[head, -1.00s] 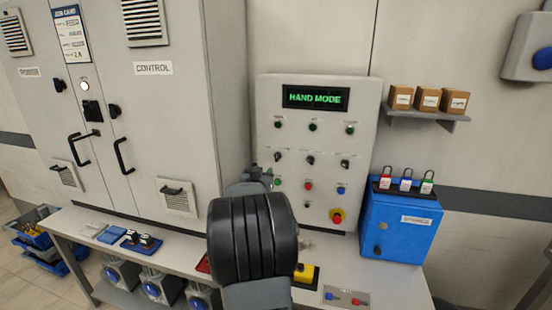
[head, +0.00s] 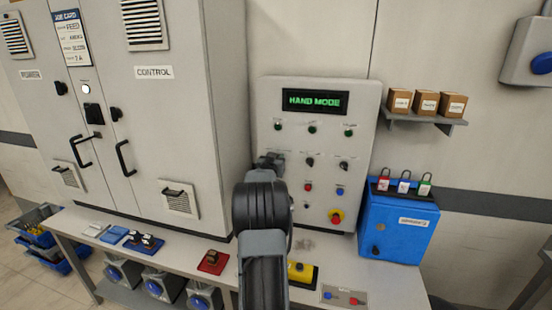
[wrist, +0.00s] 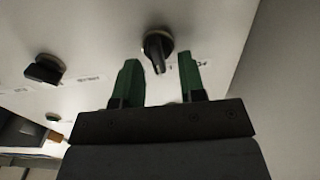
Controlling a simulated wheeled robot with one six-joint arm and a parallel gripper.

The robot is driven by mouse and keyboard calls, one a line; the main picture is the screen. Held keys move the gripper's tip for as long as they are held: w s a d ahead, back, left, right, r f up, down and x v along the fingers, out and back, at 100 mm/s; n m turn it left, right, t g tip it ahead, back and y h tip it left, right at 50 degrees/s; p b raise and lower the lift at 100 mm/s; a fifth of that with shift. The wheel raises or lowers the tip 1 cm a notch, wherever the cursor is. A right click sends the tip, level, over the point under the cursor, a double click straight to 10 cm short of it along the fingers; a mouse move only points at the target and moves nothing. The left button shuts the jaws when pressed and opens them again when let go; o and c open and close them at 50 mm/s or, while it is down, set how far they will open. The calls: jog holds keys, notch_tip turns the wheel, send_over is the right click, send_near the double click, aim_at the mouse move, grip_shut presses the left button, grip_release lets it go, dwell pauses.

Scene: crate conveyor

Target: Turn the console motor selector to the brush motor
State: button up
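The grey control console (head: 262,110) stands against the wall, with a green "HAND MODE" display. A row of black selector knobs crosses its middle; the middle knob (head: 309,162) and right knob (head: 344,166) show. The left knob is hidden behind my gripper (head: 270,161) in the head view. In the wrist view, my gripper (wrist: 158,58) is open, its two green fingers pointing at a black knob (wrist: 155,42). That knob appears between and just beyond the fingertips, with no visible contact. A second knob (wrist: 44,69) lies farther left. The labels are too blurred to read.
Green buttons lie above the selectors; red and blue buttons and a red-yellow emergency stop (head: 336,216) lie below. A tall control cabinet (head: 180,110) stands close on the left. A blue box (head: 398,230) with padlocks stands right of the console.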

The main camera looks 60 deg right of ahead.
jog(key=shift+c, duration=0.2)
grip_shut()
jog(key=shift+d, duration=0.1)
jog(key=shift+f+b, duration=0.1)
jog(key=shift+b, duration=0.25)
jog(key=shift+s+d+f+m+b, duration=0.1)
jog(key=shift+m+b, duration=1.3)
jog(key=shift+m, duration=0.2)
jog(key=shift+s+f+m+b, duration=0.1)
jog(key=shift+s+m+b, duration=0.05)
jog(key=shift+m+b, duration=1.4)
jog(key=shift+s+d+f+m+b, duration=0.1)
jog(key=shift+m+b, duration=1.2)
jog(key=shift+m, duration=0.35)
